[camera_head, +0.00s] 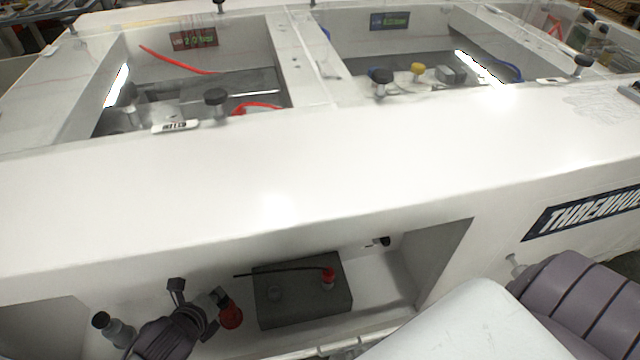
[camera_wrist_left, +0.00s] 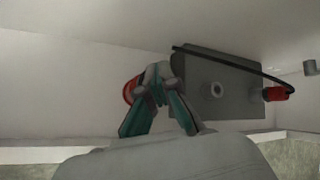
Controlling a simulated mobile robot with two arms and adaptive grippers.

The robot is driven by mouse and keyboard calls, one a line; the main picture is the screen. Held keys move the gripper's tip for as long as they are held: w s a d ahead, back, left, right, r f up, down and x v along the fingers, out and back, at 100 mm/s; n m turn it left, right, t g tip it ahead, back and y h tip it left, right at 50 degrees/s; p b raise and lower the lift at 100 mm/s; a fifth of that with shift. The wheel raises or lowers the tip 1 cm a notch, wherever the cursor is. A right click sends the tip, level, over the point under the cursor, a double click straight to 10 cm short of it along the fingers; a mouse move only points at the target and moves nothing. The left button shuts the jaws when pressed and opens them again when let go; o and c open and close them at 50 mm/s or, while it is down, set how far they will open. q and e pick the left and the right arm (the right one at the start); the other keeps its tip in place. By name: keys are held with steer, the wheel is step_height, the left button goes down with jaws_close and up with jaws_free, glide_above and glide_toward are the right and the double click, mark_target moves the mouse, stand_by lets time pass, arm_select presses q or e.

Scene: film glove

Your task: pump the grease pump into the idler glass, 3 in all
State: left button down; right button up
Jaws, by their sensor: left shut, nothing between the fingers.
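A dark grey box (camera_head: 300,300) sits in the recess of the white machine's front side, with a red knob (camera_head: 328,274) on its top and a thin black rod or hose reaching left from it. I cannot tell for sure which part is the grease pump and which is the idler glass. A second red piece (camera_head: 231,316) lies left of the box. My left gripper (camera_head: 217,300) is shut and empty beside it. In the left wrist view the closed fingers (camera_wrist_left: 164,78) partly hide that red piece (camera_wrist_left: 130,90); the grey box (camera_wrist_left: 232,97) is to their right. My right gripper is out of view.
The recess (camera_head: 432,270) has a wall at its right, with free floor between it and the box. A broad white top (camera_head: 330,165) overhangs it.

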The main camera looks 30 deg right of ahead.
arm_select(q)
steer(key=shift+s+f, duration=0.1)
steer(key=shift+f, duration=0.4)
steer(key=shift+r, duration=0.1)
steer(key=shift+r+p, duration=0.9)
steer(key=shift+p, duration=0.05)
step_height(320, 180, up, 6)
steer(key=p, duration=0.6)
steer(key=shift+r, duration=0.15)
stand_by(1.7)
